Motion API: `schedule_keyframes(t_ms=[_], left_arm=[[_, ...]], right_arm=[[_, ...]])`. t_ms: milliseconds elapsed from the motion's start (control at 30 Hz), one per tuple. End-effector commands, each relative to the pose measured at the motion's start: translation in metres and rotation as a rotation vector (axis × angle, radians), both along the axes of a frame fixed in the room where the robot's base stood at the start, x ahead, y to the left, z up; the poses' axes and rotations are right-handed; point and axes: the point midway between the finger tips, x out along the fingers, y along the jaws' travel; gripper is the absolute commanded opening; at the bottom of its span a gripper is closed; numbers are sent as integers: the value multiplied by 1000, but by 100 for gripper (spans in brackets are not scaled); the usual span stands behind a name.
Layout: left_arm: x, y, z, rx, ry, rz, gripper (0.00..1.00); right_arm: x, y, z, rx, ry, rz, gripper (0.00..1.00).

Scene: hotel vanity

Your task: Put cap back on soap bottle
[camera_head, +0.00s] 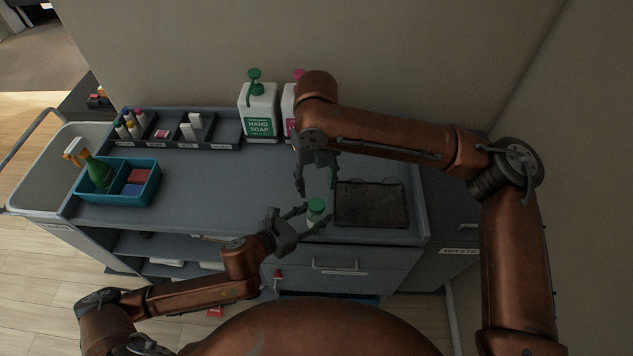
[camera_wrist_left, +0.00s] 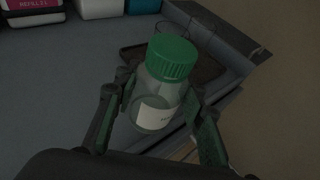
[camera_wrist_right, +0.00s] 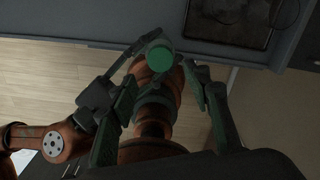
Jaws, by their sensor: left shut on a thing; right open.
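A small clear bottle with a white label (camera_wrist_left: 152,117) has a green cap (camera_wrist_left: 175,56) on its top; how tightly it sits cannot be told. My left gripper (camera_wrist_left: 158,95) is shut on the bottle's sides, holding it slightly tilted in that view. In the head view the green cap (camera_head: 316,204) shows near the counter's front edge, between the left gripper's (camera_head: 308,218) fingers. My right gripper (camera_head: 316,190) is open and empty, just behind and above the cap. In the right wrist view the cap (camera_wrist_right: 159,60) shows beyond the open right fingers (camera_wrist_right: 168,95).
A dark tray (camera_head: 371,205) lies right of the bottle. A hand soap pump bottle (camera_head: 259,108) and a pink-topped one (camera_head: 289,100) stand by the wall. A divided organizer (camera_head: 222,141) and a blue caddy (camera_head: 153,188) are at left. The middle counter is clear.

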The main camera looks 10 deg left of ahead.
Motion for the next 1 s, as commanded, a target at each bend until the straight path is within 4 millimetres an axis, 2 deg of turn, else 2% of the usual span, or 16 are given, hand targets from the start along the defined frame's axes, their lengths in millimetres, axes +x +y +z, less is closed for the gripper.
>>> schedule_keyframes(t_ms=[167,633,800,1000], left_arm=[[0,0,0,-1,-1,0,0],[0,0,0,-1,-1,0,0],[0,0,0,-1,-1,0,0],[0,0,0,-1,-1,0,0]], right_arm=[[0,0,-6,0,1,-1,45],[0,0,-70,0,1,-2,45],[0,0,-79,0,0,-2,45],[0,0,-80,0,0,-2,45]])
